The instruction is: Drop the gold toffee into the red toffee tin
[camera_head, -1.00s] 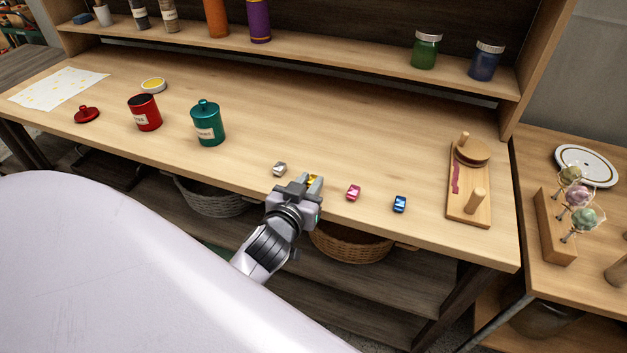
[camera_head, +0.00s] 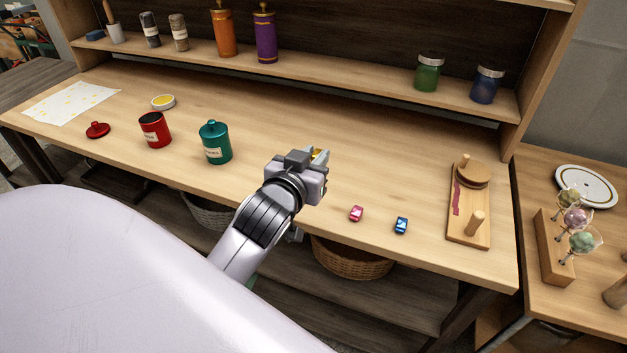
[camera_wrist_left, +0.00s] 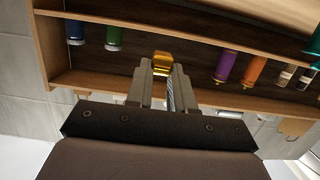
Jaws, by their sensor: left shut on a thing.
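My left gripper (camera_head: 318,157) is shut on the gold toffee (camera_head: 317,155), held above the table's front part. In the left wrist view the gold toffee (camera_wrist_left: 162,64) sits between the fingertips. The red toffee tin (camera_head: 155,131) stands upright and open on the table at the left, well to the left of my gripper. Its red lid (camera_head: 97,130) lies on the table left of it. My right gripper is not in view.
A lidded teal tin (camera_head: 215,143) stands between the red tin and my gripper. A pink toffee (camera_head: 356,214) and a blue toffee (camera_head: 400,225) lie near the front edge. A yellow-topped round dish (camera_head: 163,102) sits behind the red tin. The table's middle is clear.

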